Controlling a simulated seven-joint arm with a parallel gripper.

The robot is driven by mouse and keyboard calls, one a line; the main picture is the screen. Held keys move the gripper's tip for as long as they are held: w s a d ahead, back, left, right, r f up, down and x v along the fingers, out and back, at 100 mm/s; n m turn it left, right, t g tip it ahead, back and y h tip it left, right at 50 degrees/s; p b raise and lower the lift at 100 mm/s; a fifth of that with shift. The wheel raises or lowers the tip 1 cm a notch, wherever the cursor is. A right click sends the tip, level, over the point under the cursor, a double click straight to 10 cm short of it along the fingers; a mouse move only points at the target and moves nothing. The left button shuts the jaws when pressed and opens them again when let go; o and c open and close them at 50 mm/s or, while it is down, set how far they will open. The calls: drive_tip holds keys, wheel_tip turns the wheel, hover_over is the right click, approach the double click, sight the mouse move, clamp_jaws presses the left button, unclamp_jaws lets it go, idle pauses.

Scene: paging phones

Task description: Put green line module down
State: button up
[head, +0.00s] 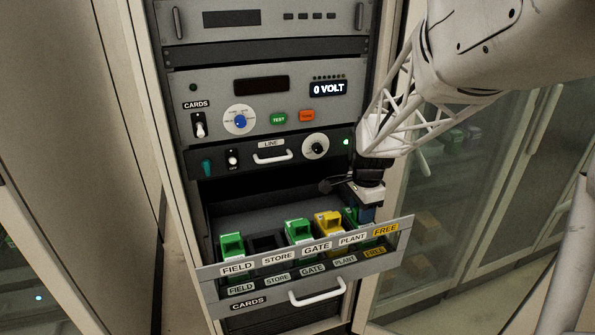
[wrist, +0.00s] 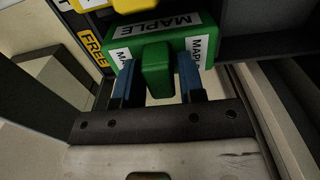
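The green module (wrist: 150,48), with white labels reading MAPLE, shows in the wrist view with its green handle (wrist: 157,75) between my two blue fingers. My gripper (wrist: 160,78) looks shut on that handle, with the fingers close on both sides. In the head view my gripper (head: 367,200) points down at the right end of the open card drawer (head: 300,262), by the FREE label (head: 385,231). Only a green edge of the module (head: 350,216) shows there, behind the front panel. Whether it is fully seated in the slot cannot be told.
Green modules stand in the drawer at FIELD (head: 232,245) and GATE (head: 298,232), and a yellow one (head: 328,224) at PLANT. The STORE place (head: 265,243) looks dark and empty. A LINE panel (head: 270,152) with a handle sits above the drawer.

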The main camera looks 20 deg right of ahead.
drive_tip(key=shift+o, duration=1.1)
wheel_tip(320, 180, up, 12)
drive_tip(key=shift+r, duration=0.15)
idle(0.5)
drive_tip(key=s+a+f+n+t, duration=0.1)
drive_tip(key=s+a+n+t, duration=0.1)
drive_tip(key=s+a+n, duration=1.5)
drive_tip(key=s+a, duration=0.1)
drive_tip(key=s, duration=0.2)
drive_tip(key=shift+s+f+n+t, duration=0.15)
drive_tip(key=shift+f+n+t, duration=0.15)
drive_tip(key=shift+n, duration=0.1)
